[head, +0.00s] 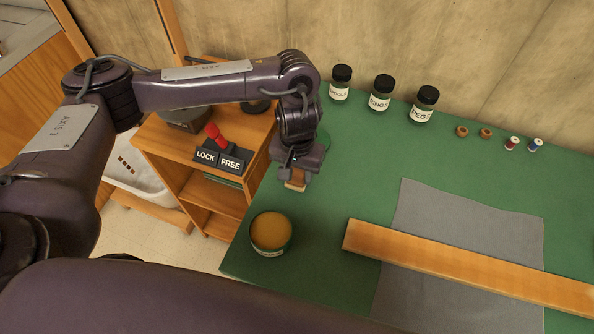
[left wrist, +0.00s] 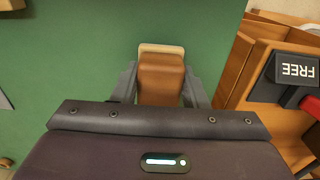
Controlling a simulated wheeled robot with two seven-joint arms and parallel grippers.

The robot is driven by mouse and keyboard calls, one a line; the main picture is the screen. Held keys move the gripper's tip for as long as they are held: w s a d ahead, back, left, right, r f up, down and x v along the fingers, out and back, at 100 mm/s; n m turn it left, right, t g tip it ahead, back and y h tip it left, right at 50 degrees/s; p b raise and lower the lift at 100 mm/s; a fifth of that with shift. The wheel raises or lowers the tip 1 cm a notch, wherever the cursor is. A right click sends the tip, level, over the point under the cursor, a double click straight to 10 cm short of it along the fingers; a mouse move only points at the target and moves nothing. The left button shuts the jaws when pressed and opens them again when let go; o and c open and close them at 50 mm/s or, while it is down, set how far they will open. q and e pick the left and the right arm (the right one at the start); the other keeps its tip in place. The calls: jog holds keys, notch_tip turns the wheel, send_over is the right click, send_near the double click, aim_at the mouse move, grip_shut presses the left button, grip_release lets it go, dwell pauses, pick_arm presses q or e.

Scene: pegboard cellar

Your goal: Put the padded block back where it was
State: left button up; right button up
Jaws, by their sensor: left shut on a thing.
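The padded block (left wrist: 161,76) is brown with a paler, cream-coloured edge at its far end. My left gripper (left wrist: 161,92) is shut on it, with one grey finger on each side. In the head view the left gripper (head: 296,176) points down over the left part of the green table (head: 345,180). There the block (head: 295,185) shows only as a small tan and brown piece under the fingers. I cannot tell whether it touches the table. My right gripper is not in view.
An open tin (head: 271,231) with amber contents stands in front of the gripper. A wooden plank (head: 465,268) lies across a grey cloth (head: 430,210) on the right. Several jars (head: 381,93) stand behind. A wooden shelf unit (head: 215,195) with a red LOCK/FREE lever (head: 215,135) is left.

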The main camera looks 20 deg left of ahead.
aim_at(297, 171)
pick_arm(q)
jog(key=shift+f, duration=0.15)
jog(key=o, duration=0.9)
notch_tip(297, 171, up, 12)
jog(key=shift+r+p, duration=0.15)
jog(key=shift+p, duration=1.1)
